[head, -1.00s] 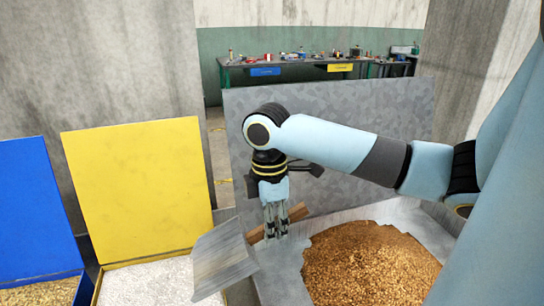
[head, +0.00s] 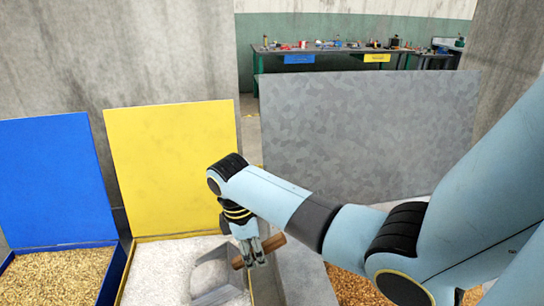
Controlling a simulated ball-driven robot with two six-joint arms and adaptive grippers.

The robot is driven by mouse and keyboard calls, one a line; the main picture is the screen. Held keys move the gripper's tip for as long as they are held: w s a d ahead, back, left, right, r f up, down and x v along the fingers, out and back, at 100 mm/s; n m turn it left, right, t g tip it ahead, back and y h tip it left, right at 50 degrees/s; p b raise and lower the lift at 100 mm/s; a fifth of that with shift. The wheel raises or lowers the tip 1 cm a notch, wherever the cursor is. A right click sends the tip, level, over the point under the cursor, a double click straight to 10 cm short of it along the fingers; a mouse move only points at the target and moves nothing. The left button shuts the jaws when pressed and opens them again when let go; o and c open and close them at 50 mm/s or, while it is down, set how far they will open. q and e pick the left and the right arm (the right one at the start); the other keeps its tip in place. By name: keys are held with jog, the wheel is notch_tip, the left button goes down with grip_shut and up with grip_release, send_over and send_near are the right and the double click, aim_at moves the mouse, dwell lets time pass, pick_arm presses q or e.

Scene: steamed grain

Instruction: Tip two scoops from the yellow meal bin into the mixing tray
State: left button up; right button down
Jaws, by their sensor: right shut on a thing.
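The yellow meal bin (head: 172,168) stands at the lower left centre with its lid up and white meal (head: 165,265) inside. My right gripper (head: 254,258) is shut on the wooden handle (head: 273,246) of a grey metal scoop (head: 215,277). The scoop is over the right part of the white meal; I cannot tell whether it touches the meal or holds any. My left gripper is out of view.
A blue bin (head: 55,182) with an open lid and tan grain stands to the left of the yellow one. A workbench (head: 330,50) with small items is far back.

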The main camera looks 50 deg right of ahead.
aim_at(271, 240)
jog(key=shift+w+a+f+t+y+b, duration=0.4)
jog(key=shift+w+a+f+y, duration=0.1)
jog(key=shift+w+a+f, duration=0.6)
jog(key=s+d+r+t+y, duration=0.1)
jog(key=d, duration=0.1)
jog(key=s+d+r+t+y, duration=0.1)
jog(key=s+t+y, duration=0.1)
jog(key=shift+s+d+y+p, duration=0.15)
jog(key=shift+d+y+p, duration=0.15)
jog(key=shift+d, duration=0.05)
jog(key=r, duration=0.2)
jog(key=s+d+r, duration=0.1)
jog(key=shift+t, duration=0.4)
jog(key=shift+s+d+r+y, duration=0.25)
jog(key=shift+r+y, duration=0.15)
jog(key=shift+r, duration=0.05)
jog(key=c, duration=1.6)
grip_release()
jog(key=shift+c, duration=0.2)
grip_shut()
jog(key=shift+r, duration=0.1)
